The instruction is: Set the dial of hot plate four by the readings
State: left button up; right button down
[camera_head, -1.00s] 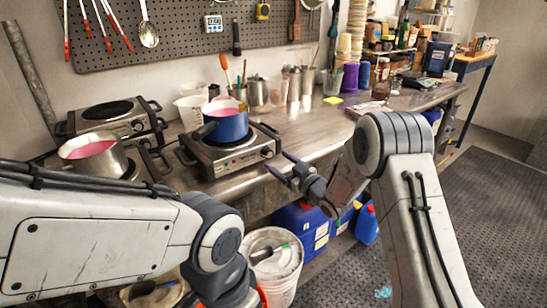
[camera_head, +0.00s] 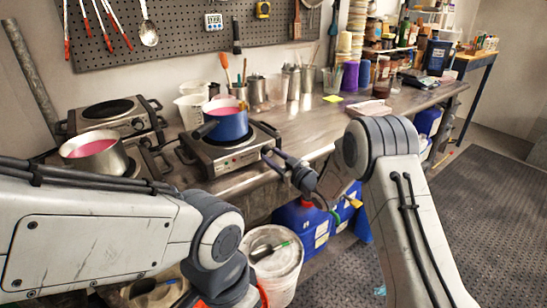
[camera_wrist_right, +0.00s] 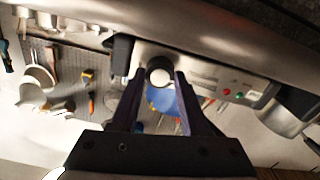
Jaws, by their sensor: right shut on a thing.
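A hot plate (camera_head: 236,158) with a blue pot (camera_head: 229,122) of pink liquid stands near the bench's front edge; I cannot read a number on it. Its front panel (camera_wrist_right: 225,88) shows in the right wrist view, with a red and a green light. My right gripper (camera_head: 271,155) is at the right end of that panel. In the right wrist view its fingers (camera_wrist_right: 158,78) are shut on the round dial (camera_wrist_right: 159,70), one on each side. The dial's marks are too blurred to read. My left arm crosses the lower left; its gripper is not visible.
Another hot plate (camera_head: 112,118) stands at the back left, and a steel pot (camera_head: 96,157) of pink liquid stands in front of it. A small timer (camera_head: 214,21) hangs on the pegboard (camera_head: 180,40). Blue jugs (camera_head: 302,226) and a white bucket (camera_head: 275,265) are below the bench.

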jog(key=shift+m, duration=0.3)
jog(key=m, duration=0.4)
jog(key=shift+m, duration=0.4)
jog(key=m+p, duration=0.1)
jog(key=m, duration=0.4)
jog(key=shift+r+p, duration=0.1)
jog(key=shift+p, duration=0.25)
jog(key=m+p, duration=0.1)
jog(key=m, duration=0.4)
jog(key=shift+m+p, duration=0.3)
jog(key=shift+m, duration=0.1)
jog(key=shift+m+p, duration=0.75)
jog(key=shift+m, duration=1.85)
jog(key=shift+c, duration=2)
grip_release()
jog(key=shift+s+d, duration=0.1)
